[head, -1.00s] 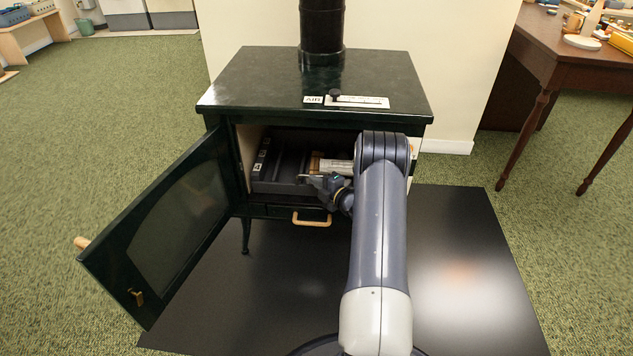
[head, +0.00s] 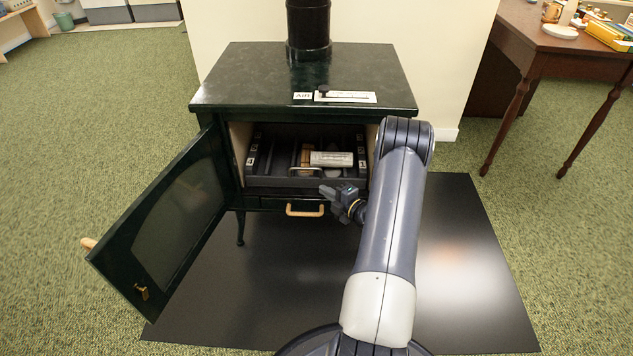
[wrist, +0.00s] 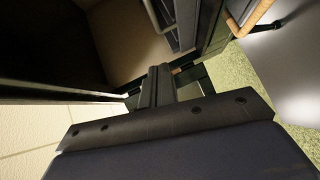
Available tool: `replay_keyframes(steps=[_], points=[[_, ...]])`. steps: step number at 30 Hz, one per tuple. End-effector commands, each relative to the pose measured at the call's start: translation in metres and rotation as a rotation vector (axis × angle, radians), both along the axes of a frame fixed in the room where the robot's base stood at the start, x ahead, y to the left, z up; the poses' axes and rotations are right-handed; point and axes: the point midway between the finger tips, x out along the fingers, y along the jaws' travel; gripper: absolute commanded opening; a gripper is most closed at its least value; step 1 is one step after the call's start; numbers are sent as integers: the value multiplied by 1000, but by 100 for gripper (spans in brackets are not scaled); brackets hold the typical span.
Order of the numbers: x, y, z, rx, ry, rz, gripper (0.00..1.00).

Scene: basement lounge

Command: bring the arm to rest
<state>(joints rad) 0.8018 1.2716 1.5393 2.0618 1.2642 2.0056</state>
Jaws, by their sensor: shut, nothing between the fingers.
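My gripper (head: 328,191) is in front of the green stove (head: 300,80), just below the open firebox and near the wooden drawer handle (head: 305,210). It is shut and empty. My arm reaches in from the lower right of the head view. In the wrist view my gripper's fingers (wrist: 158,85) are together, with the wooden handle (wrist: 240,28) at upper right. The stove door (head: 170,225) stands wide open to the left. Inside the firebox is a dark tray (head: 285,183) with a metal front handle, holding a pale block (head: 331,159) and a brown piece.
A black floor plate (head: 465,260) lies under the stove. A dark wooden table (head: 560,50) with several items stands at the upper right. A black slider (head: 345,96) is on the stove top. Green carpet at left and right is open.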

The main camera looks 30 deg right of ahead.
Motion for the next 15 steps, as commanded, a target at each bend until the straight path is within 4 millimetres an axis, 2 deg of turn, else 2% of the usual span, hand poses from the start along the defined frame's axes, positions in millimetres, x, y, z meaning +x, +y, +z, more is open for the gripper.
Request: replay_keyframes(steps=[5,15], points=[[-10,-2,1,1,1,1,0],[-9,-1,0,0,0,2,0]])
